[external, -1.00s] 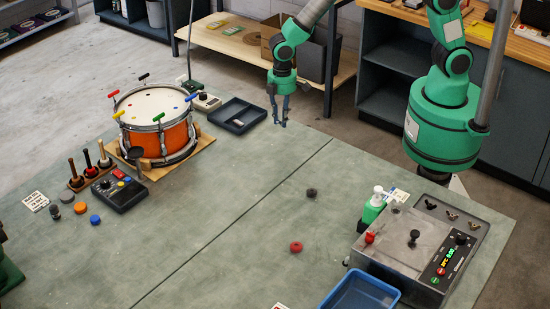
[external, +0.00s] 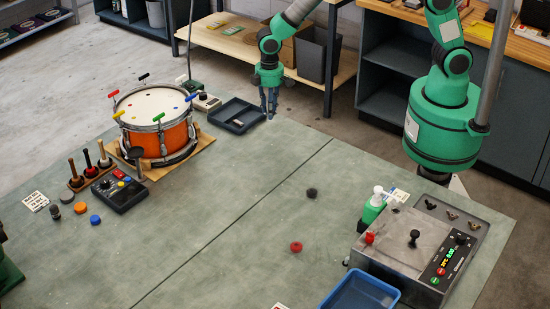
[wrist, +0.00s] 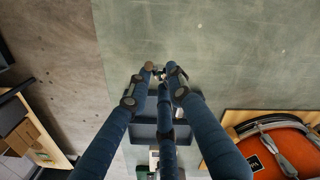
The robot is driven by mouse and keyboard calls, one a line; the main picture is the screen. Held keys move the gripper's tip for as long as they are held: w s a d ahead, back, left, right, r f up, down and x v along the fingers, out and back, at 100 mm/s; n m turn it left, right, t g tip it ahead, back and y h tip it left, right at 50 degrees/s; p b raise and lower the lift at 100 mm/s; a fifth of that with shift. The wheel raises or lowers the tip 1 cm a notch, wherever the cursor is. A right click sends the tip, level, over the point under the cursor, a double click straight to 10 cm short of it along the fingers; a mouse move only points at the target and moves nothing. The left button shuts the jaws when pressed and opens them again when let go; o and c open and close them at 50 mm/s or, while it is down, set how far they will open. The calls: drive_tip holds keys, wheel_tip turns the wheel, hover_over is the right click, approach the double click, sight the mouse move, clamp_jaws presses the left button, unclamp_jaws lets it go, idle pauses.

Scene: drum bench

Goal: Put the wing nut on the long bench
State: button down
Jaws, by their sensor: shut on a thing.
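My gripper (external: 269,115) points down at the back edge of the grey-green bench (external: 230,200), just right of a dark blue tray (external: 222,112). In the wrist view the fingertips (wrist: 161,73) are closed together on a small dark thing (wrist: 159,72), seemingly the wing nut; its shape is mostly hidden by the fingers. The bench top (wrist: 240,50) shows beyond the fingertips in that view. In the external view the held thing is too small to make out. Several wing-nut-like pieces (external: 452,215) lie on a grey strip at the right.
The orange drum (external: 157,140) stands left of the tray, with a small grey box (external: 207,102) between. A wooden low shelf (external: 225,40) stands behind. A red knob (external: 296,246) and a dark knob (external: 312,193) lie on the bench. The bench's middle is largely clear.

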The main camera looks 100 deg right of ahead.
drive_tip(key=w+a+r+n, duration=0.1)
drive_tip(key=a+n, duration=0.2)
drive_tip(key=a, duration=1.4)
wheel_tip(320, 180, up, 3)
drive_tip(key=n, duration=0.6)
hover_over(344, 243)
drive_tip(key=shift+d+g, duration=0.1)
drive_tip(key=shift+g, duration=0.2)
drive_tip(key=shift+f+b, duration=0.35)
drive_tip(key=shift+f, duration=2.2)
drive_tip(key=shift+f, duration=0.1)
drive_tip(key=shift+f+b, duration=0.5)
drive_tip(key=shift+f, duration=1.9)
